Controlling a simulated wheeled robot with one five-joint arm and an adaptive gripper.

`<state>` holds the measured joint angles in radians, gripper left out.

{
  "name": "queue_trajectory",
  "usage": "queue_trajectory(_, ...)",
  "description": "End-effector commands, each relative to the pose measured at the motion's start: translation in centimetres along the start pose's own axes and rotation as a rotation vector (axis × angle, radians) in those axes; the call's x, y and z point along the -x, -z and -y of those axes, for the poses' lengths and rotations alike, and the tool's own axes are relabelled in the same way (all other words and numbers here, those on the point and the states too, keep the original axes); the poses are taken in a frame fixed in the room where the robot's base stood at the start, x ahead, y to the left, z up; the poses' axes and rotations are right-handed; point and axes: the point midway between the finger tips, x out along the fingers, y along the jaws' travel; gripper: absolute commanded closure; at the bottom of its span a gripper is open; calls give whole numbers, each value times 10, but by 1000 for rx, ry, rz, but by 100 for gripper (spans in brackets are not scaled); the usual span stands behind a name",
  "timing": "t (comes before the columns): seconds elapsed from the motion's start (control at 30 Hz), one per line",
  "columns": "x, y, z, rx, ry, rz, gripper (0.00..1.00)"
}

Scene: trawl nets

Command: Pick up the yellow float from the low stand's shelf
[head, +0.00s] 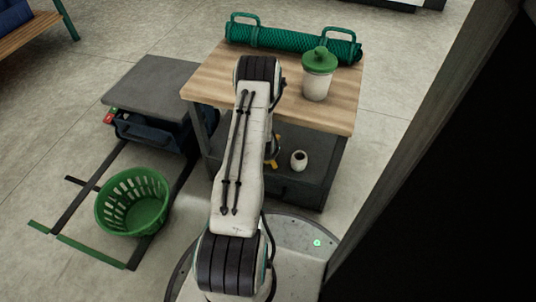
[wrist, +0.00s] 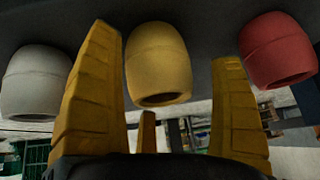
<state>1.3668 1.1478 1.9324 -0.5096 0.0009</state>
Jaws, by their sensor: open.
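The yellow float (wrist: 158,65) is a rounded barrel shape with a dark opening. In the wrist view it lies between the two yellow fingers of my gripper (wrist: 165,50), which are open and spread on either side. I cannot tell whether either finger touches it. The low stand (head: 312,190) has a wooden top and a dark shelf beneath. In the head view my arm hides most of that shelf, and the yellow float cannot be made out clearly.
A white float (wrist: 38,82) and a red float (wrist: 277,50) flank the yellow one. On the stand's top are a green-lidded jar (head: 317,80) and a rolled green net (head: 290,42). A green basket (head: 133,202) sits on the floor left. A dark upright panel (head: 450,190) stands right.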

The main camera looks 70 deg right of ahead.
Motion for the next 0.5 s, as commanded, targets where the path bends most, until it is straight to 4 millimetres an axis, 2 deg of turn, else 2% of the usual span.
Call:
queue_trajectory(0.1, 0, 0, 0, 0, 0, 0, 16)
queue_trajectory(0.5, 0, 0, 0, 0, 0, 0, 52)
